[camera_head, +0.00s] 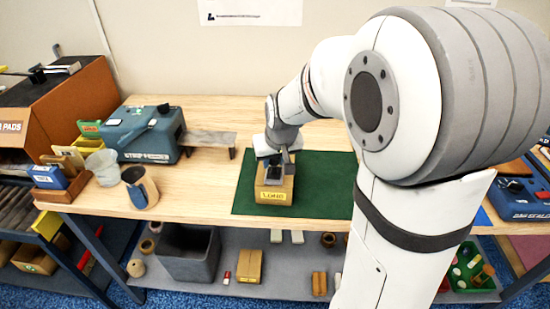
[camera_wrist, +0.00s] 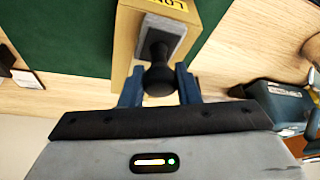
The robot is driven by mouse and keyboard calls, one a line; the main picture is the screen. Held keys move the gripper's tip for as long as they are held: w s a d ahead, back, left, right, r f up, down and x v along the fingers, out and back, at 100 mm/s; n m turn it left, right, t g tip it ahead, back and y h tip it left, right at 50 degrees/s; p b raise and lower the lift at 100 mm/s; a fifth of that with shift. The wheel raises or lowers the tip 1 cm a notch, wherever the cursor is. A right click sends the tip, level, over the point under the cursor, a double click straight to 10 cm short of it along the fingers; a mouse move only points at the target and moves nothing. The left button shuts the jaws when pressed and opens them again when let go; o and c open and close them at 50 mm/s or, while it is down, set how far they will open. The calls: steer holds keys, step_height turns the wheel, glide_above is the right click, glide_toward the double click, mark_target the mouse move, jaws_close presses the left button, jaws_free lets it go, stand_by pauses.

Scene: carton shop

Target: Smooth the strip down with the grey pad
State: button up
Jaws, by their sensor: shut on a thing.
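A tan carton (camera_head: 274,195) with a yellow LONG label stands on the green mat (camera_head: 325,190). It also shows in the wrist view (camera_wrist: 124,42). My gripper (camera_head: 274,160) is over the carton. In the wrist view, its blue fingers (camera_wrist: 158,88) are shut on the black knob of the grey pad (camera_wrist: 171,28). The pad lies over the carton's top face; whether it presses on it I cannot tell. I cannot make out a strip; the pad and gripper hide part of the top.
A blue-grey strip machine (camera_head: 143,140) stands to the left on the bench, beside a small grey stand (camera_head: 210,138). Bare bench lies between these and the mat.

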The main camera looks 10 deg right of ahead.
steer(key=shift+f+b, duration=0.45)
steer(key=shift+b, duration=0.05)
stand_by(1.8)
steer(key=shift+w+d+r, duration=0.1)
steer(key=shift+w+d, duration=0.15)
steer(key=shift+w, duration=0.3)
steer(key=shift+w+d, duration=0.2)
steer(key=shift+w, duration=0.35)
steer(key=shift+w, duration=0.1)
steer(key=shift+w+d, duration=0.2)
steer(key=shift+w, duration=0.3)
steer(key=shift+w+d, duration=0.15)
steer(key=shift+w, duration=0.3)
steer(key=shift+w, duration=0.1)
steer(key=shift+w+d, duration=0.2)
steer(key=shift+w, duration=0.35)
steer(key=shift+w+d, duration=0.2)
steer(key=shift+w, duration=0.3)
steer(key=shift+w, duration=0.15)
